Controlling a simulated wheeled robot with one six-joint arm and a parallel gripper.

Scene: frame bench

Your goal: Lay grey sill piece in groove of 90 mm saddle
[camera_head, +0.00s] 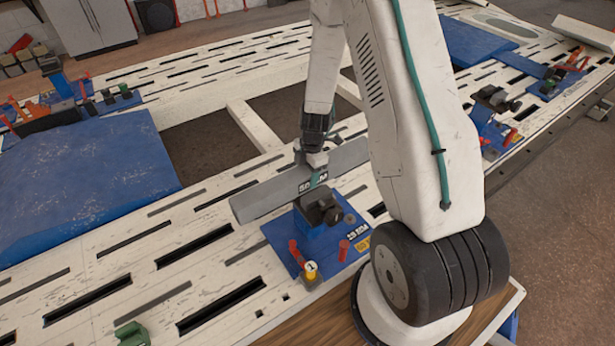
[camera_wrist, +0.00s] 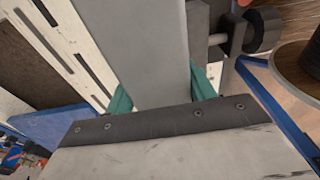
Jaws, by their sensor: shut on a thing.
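My gripper (camera_head: 316,172) is shut on the long grey sill piece (camera_head: 262,202), near its middle, with the piece's broad face turned to the camera. In the wrist view the sill piece (camera_wrist: 145,45) runs between the two teal fingers of my gripper (camera_wrist: 162,92). A saddle with a blue base plate (camera_head: 283,238) and a dark clamp block on top stands just in front of and below the sill piece. In the wrist view a dark clamp with a round knob (camera_wrist: 264,28) is beside the piece. The groove is hidden, and I cannot tell whether the piece touches it.
A blue panel (camera_head: 85,185) lies on the slotted white bench at left. More blue fixtures (camera_head: 492,130) stand at right. A green block (camera_head: 132,334) is at front left.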

